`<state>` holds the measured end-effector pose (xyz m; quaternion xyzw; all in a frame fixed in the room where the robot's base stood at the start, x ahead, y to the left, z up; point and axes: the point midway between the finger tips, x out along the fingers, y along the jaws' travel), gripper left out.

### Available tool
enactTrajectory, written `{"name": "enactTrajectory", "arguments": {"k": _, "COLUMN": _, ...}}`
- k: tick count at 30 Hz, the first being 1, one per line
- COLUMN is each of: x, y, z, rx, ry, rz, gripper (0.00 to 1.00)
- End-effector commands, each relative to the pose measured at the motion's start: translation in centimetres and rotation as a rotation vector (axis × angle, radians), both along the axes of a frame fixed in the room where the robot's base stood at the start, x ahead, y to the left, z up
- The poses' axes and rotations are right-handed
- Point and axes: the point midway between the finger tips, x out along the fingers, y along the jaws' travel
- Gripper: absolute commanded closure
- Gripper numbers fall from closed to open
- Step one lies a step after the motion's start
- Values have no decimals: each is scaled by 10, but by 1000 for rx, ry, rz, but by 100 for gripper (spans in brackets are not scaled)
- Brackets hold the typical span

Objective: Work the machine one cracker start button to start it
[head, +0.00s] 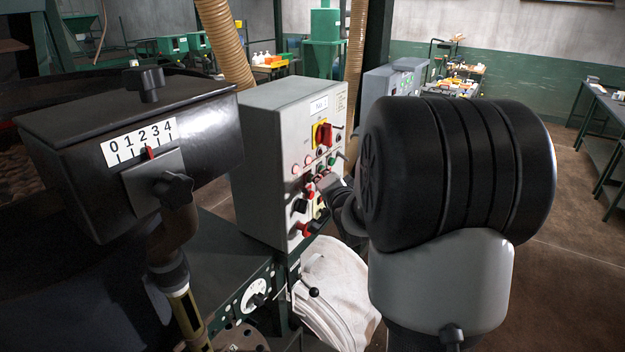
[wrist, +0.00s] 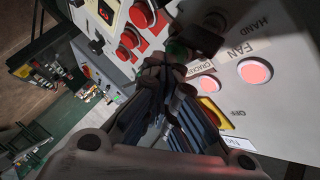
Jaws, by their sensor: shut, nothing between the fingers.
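The grey control box (head: 283,165) stands in the middle of the head view, its label and buttons facing right. The wrist view shows its panel (wrist: 285,105) close up and tilted. A label that seems to read CRACKER (wrist: 203,67) lies just right of my fingertips. A dark green button (wrist: 178,50) shows beside the fingertips, partly hidden by them. My gripper (wrist: 165,68) is shut and empty, with its tips at or very near the panel. I cannot tell whether they touch the button. In the head view my gripper (head: 328,186) is mostly hidden behind my wrist.
A lit red button (wrist: 255,71) sits by the FAN label (wrist: 240,50). Other red buttons (wrist: 142,14) are left of the fingers. A red and yellow switch (head: 322,135) is high on the box. A black box with a 0-4 scale (head: 140,140) stands at left; a white bag (head: 335,285) hangs below.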

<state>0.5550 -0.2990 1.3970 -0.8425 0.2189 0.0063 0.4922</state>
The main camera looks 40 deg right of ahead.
Motion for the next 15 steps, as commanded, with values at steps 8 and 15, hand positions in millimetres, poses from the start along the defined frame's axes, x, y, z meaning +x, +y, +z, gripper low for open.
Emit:
{"name": "enactTrajectory", "arguments": {"k": 8, "x": -13, "y": -5, "z": 0, "rx": 0, "ry": 0, "rz": -1, "gripper": 100}}
{"name": "enactTrajectory", "arguments": {"k": 15, "x": -15, "y": -6, "z": 0, "rx": 0, "ry": 0, "rz": 0, "gripper": 100}}
